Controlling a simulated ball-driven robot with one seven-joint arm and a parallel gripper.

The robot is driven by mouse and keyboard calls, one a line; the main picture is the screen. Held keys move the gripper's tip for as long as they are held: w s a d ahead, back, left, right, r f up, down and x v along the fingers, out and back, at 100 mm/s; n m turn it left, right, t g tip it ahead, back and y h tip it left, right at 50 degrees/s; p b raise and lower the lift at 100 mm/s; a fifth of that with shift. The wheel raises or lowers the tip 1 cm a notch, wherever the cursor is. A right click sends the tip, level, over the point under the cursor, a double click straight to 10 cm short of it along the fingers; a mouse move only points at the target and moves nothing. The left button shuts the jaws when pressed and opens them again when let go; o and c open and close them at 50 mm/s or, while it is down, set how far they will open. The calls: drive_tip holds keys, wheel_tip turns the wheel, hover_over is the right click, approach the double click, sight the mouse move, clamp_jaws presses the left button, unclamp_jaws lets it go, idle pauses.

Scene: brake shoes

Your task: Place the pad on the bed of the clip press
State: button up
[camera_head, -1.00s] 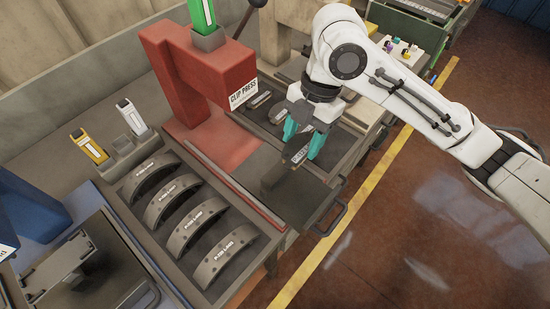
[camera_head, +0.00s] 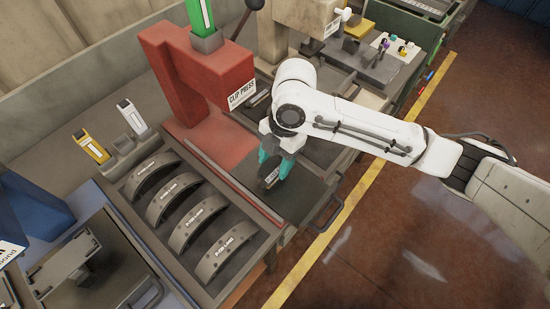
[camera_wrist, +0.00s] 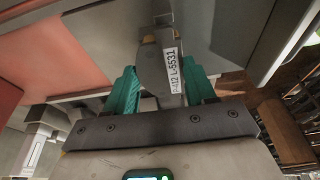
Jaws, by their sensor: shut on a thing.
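My gripper (camera_head: 272,168) has teal fingers shut on a dark grey pad (camera_head: 270,181) with a white label. In the wrist view the pad (camera_wrist: 150,68) sits between the fingers, its label reading about "P-412 L-5531". The red clip press (camera_head: 165,65) stands just left of and behind my gripper. My gripper holds the pad over the dark grey plate area (camera_head: 300,198) in front of the press.
Several curved brake shoes (camera_head: 222,252) lie in a tray left of my gripper. A yellow-fronted holder (camera_head: 92,147) and a white one (camera_head: 130,115) stand behind them. A handle (camera_head: 330,212) sticks out at the bench's front edge. A blue machine (camera_head: 30,205) is at far left.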

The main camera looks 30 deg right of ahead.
drive_tip(key=shift+f, duration=0.15)
drive_tip(key=o, duration=1.3)
drive_tip(key=shift+c, duration=0.2)
drive_tip(key=s+b+v, duration=0.1)
drive_tip(key=v, duration=1.1)
drive_tip(key=shift+w, duration=0.45)
drive_tip(key=shift+d, duration=0.1)
